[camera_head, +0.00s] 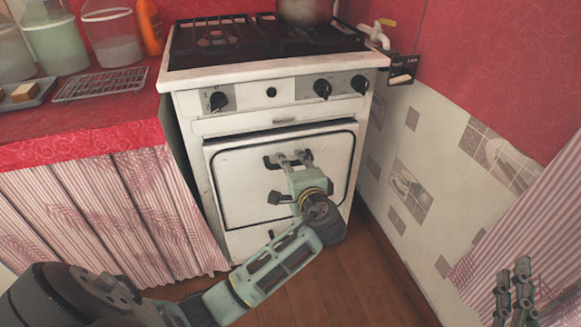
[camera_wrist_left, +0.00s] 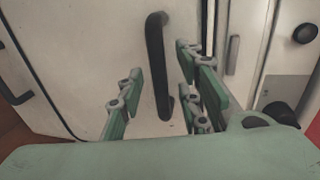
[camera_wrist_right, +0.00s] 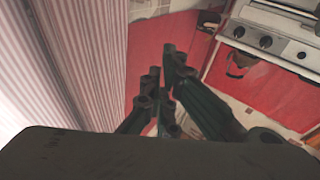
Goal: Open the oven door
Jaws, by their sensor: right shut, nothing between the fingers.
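The white oven door (camera_head: 240,200) is shut on the stove's front. Its dark handle (camera_head: 270,161) is partly hidden behind my left fingers. My left gripper (camera_head: 292,159) is open in front of the door at the handle. In the left wrist view, the dark handle (camera_wrist_left: 158,65) appears between the spread fingers of my left gripper (camera_wrist_left: 157,75), with gaps on both sides. I cannot tell how far the fingertips are from the door. My right gripper (camera_head: 515,284) is shut and empty at the lower right, away from the oven. It also shows in the right wrist view (camera_wrist_right: 160,85).
The stove top carries a pot (camera_head: 305,10), and knobs (camera_head: 322,88) line its front. A red counter (camera_head: 80,125) with a striped curtain (camera_head: 110,215) adjoins on the left. A tiled wall (camera_head: 420,160) stands close on the right. The wooden floor (camera_head: 350,280) before the oven looks clear.

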